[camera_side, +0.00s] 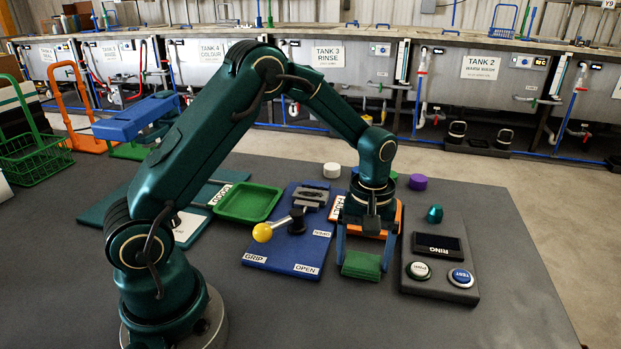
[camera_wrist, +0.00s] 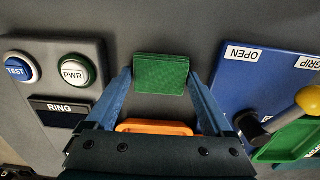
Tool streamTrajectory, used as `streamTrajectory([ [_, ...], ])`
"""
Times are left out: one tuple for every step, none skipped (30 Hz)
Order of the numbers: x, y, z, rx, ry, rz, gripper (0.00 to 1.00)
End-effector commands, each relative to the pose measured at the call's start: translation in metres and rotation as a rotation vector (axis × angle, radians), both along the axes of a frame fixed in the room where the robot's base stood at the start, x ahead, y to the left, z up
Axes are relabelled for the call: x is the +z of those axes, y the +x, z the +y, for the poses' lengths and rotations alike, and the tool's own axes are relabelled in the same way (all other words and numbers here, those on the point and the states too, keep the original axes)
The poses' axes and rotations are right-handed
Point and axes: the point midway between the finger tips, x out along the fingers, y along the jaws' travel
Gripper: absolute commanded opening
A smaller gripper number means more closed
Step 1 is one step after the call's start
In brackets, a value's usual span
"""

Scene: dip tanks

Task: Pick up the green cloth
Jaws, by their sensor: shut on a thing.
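The green cloth (camera_side: 361,265) is a folded rectangular pad. In the side view it sits between the two blue fingers of my gripper (camera_side: 364,262), in front of an orange tray (camera_side: 398,218). In the wrist view the cloth (camera_wrist: 161,74) lies between the fingertips of my gripper (camera_wrist: 160,76), which are shut on it from both sides. The gripper points down. I cannot tell whether the cloth touches the table or is slightly above it.
A blue board (camera_side: 284,258) with a yellow-knobbed lever stands left of the gripper. A dark control box (camera_side: 437,291) with buttons is to the right. A green tray (camera_side: 248,202) lies farther left. The grey table (camera_side: 520,320) is clear at the front right.

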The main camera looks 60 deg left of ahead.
Motion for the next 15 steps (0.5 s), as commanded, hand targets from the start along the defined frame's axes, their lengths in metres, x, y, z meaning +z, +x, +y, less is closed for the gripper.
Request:
streamTrajectory([
  [0.002,0.0,0.0,0.0,0.0,-0.001,0.33],
  [0.004,0.0,0.0,0.0,0.001,-0.002,0.33],
  [0.006,0.001,0.0,0.0,0.001,-0.004,0.33],
  [0.009,0.001,0.0,0.0,0.001,-0.005,0.33],
  [0.012,0.001,0.0,0.0,0.0,-0.004,0.33],
  [0.017,0.001,0.0,0.0,0.0,-0.006,0.33],
  [0.021,0.001,0.0,0.0,0.001,-0.006,0.33],
  [0.026,0.002,0.0,0.0,0.001,-0.008,0.33],
  [0.033,0.002,0.0,0.0,0.001,-0.008,0.33],
  [0.04,0.002,0.0,0.0,0.001,-0.009,0.33],
  [0.045,0.0,0.003,0.003,0.001,-0.008,0.33],
  [0.049,-0.005,0.013,0.007,0.001,-0.005,0.33],
  [0.053,-0.008,0.019,0.008,0.001,-0.005,0.33],
  [0.057,-0.012,0.026,0.009,0.001,-0.005,0.33],
  [0.063,-0.015,0.034,0.01,0.001,-0.006,0.33],
])
